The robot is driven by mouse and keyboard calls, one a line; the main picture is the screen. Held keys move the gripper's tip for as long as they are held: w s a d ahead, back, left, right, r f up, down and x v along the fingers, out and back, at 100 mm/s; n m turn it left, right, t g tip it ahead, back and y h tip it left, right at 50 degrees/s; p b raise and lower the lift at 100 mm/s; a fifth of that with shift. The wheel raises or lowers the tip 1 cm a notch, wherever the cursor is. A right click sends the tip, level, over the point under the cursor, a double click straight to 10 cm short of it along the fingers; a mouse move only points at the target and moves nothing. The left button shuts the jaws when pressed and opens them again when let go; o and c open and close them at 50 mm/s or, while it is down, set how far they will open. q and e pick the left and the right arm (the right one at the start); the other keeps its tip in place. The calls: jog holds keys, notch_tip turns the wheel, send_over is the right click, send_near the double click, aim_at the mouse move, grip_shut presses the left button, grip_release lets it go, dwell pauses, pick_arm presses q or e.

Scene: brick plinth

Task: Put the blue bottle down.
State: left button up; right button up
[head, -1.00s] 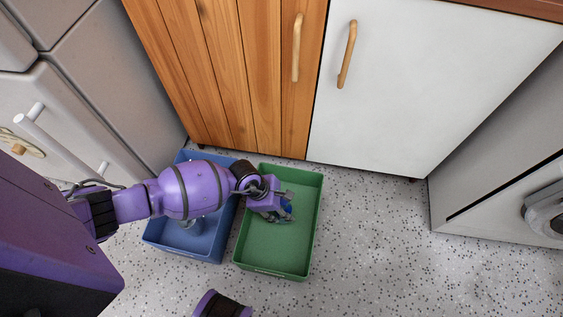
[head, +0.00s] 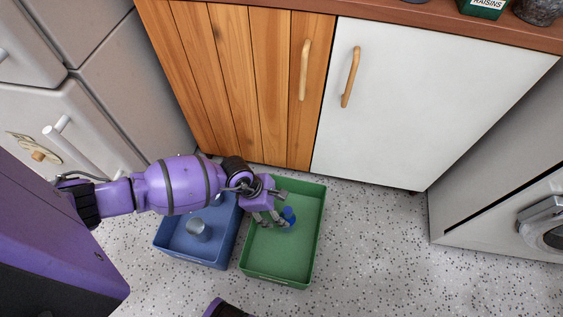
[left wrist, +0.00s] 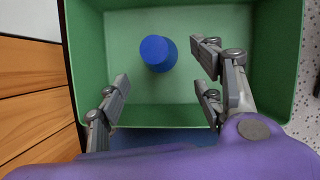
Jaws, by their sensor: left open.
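The blue bottle (head: 289,216) is inside the green bin (head: 279,279), towards its upper middle, and looks upright on the bin floor. It also shows from above in the left wrist view (left wrist: 157,53), clear of the fingers. My left gripper (head: 275,219) is open over the green bin, just left of the bottle in the head view. In the left wrist view its spread fingers (left wrist: 163,78) have a gap to the bottle, which lies just beyond them.
A blue bin (head: 172,247) stands left of the green bin with a grey metallic object (head: 197,230) in it. Wooden (head: 235,80) and white (head: 425,105) cabinet doors rise behind. Speckled floor (head: 375,255) is free to the right.

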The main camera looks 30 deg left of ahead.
pick_arm(q)
jog(key=p+v, duration=0.1)
jog(key=v, duration=0.3)
jog(key=shift+s, duration=0.1)
